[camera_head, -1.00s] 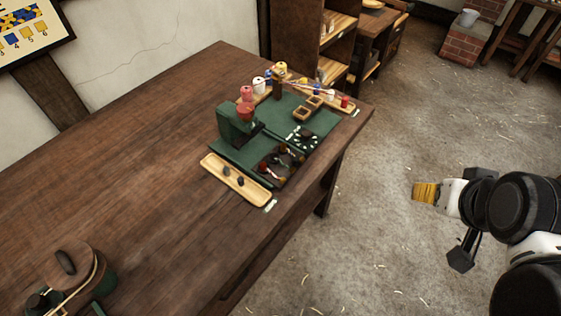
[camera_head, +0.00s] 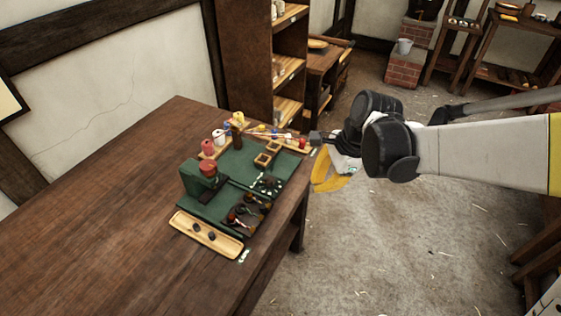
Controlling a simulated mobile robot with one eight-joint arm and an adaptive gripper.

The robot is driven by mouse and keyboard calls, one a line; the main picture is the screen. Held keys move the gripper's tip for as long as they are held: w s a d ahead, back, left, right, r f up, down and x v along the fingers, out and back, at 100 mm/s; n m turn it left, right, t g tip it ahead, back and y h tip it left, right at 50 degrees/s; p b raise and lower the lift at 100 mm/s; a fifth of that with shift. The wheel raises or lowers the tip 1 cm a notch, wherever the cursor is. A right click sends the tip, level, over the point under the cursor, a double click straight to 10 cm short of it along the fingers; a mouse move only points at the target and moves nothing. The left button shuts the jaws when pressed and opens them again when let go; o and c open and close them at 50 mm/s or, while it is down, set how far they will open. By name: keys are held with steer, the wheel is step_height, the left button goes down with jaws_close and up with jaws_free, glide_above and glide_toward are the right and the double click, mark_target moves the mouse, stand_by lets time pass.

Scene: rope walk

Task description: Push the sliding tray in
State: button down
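A green bench station (camera_head: 239,162) sits on the wooden table near its right edge. A dark tray section (camera_head: 248,212) with several small dark and reddish pieces is at its near right corner. A pale wooden tray (camera_head: 184,221) with two dark stones lies along the near left side. I cannot tell for sure which of these is the sliding tray, or how far out it is.
Colored spools (camera_head: 208,148) and a second pale tray (camera_head: 291,146) stand at the station's far side. A dark shelf (camera_head: 239,50) rises behind the table. The table's left part (camera_head: 90,200) is bare, and open floor (camera_head: 370,240) lies to the right.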

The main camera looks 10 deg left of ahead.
mark_target(242, 201)
steer(key=a+f+m+b, duration=0.1)
steer(key=a+f, duration=0.1)
steer(key=f, duration=0.2)
steer(key=w+a+f+m+g+b, duration=0.1)
steer(key=a+f, duration=0.2)
steer(key=f, duration=0.2)
steer(key=a+f+m+b, duration=0.1)
steer(key=a+f+b, duration=0.1)
steer(key=f, duration=0.3)
steer(key=shift+w+a+f+g+y, duration=0.2)
steer(key=shift+a+g+y, duration=0.1)
steer(key=shift+a+y, duration=0.1)
steer(key=shift+s+a+r+b, duration=0.1)
steer(key=shift+a+r+b, duration=0.05)
steer(key=shift+a, duration=0.5)
steer(key=shift+s+a+r+b, duration=0.1)
steer(key=shift+a+r+b, duration=0.05)
steer(key=shift+a, duration=0.45)
steer(key=shift+a+r, duration=0.1)
steer(key=shift+a, duration=0.55)
steer(key=w+a, duration=0.1)
steer(key=a, duration=0.2)
steer(key=w+a, duration=0.1)
steer(key=a, duration=0.2)
steer(key=w+a, duration=0.2)
steer(key=a, duration=0.1)
steer(key=shift+a, duration=0.25)
